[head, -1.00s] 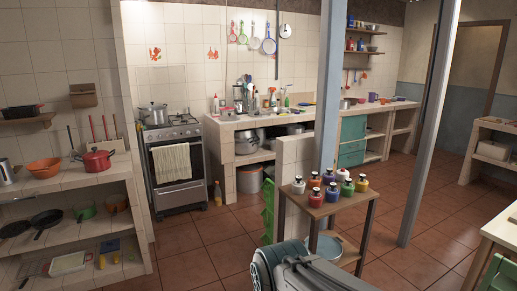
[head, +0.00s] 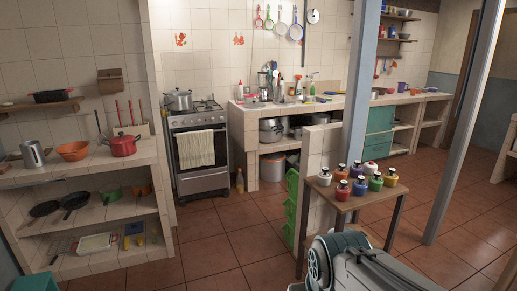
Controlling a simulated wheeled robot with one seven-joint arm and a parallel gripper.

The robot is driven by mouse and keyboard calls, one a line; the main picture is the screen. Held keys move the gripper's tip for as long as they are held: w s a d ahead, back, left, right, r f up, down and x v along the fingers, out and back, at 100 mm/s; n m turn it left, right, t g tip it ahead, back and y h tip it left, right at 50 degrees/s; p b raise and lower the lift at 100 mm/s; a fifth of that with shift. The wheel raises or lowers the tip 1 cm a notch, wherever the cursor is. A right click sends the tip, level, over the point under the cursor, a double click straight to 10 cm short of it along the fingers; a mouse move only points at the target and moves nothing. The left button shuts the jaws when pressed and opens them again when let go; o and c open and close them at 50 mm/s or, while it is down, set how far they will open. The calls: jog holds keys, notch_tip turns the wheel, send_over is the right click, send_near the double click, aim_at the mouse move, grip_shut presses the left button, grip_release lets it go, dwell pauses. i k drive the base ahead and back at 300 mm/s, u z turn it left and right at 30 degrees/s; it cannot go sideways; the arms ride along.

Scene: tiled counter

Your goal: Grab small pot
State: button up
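Several pots are in view, and I cannot tell which one the task means. A red pot (head: 124,146) with a lid stands on the tiled counter at the left. A silver lidded pot (head: 178,100) sits on the stove. A small green pot (head: 110,194) is on the shelf under the left counter, beside dark pans. A dark red-rimmed pot (head: 54,97) is on the wall shelf. My grey arm shows at the bottom right, but my gripper is outside the frame. No pot is touched by my arm.
A wooden stand (head: 355,196) with several coloured bottles is just beyond my arm, beside a low tiled wall (head: 318,160) and green crates (head: 291,205). A blue post and a grey post (head: 468,130) rise at the right. The tiled floor (head: 215,250) before the stove is clear.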

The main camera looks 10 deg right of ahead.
aim_at(297, 134)
jog(key=i, duration=6.35)
jog(key=z, duration=2.65)
jog(key=i, duration=1.95)
